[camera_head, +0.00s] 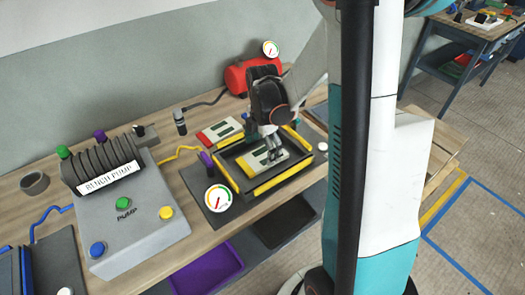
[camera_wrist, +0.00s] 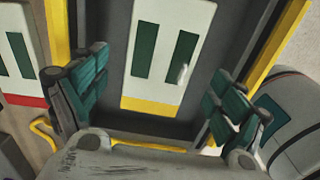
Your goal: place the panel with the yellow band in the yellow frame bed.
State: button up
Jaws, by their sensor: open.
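The panel with the yellow band (camera_wrist: 158,62) is pale with dark green bars and a small white grip. In the head view the panel (camera_head: 253,160) lies inside the yellow frame bed (camera_head: 283,179), within its walls; whether it is fully flat on the floor I cannot tell. The bed's yellow edges also show in the wrist view (camera_wrist: 58,32). My gripper (camera_head: 271,153) is just above the panel, partly hiding it. In the wrist view my gripper (camera_wrist: 156,75) is open, its teal-padded fingers apart on either side of the panel, touching nothing that I can see.
A similar panel with a red band (camera_head: 219,132) lies behind the bed, left of my gripper. A pressure gauge (camera_head: 218,197) stands at the bed's near left. A grey bench pump (camera_head: 135,215) fills the bench's left; a red tank (camera_head: 240,78) stands behind.

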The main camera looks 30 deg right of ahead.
aim_at(262, 157)
notch_tip(262, 157, up, 10)
jog(key=p, duration=0.2)
jog(key=shift+f+p, duration=0.25)
jog(key=shift+p, duration=0.1)
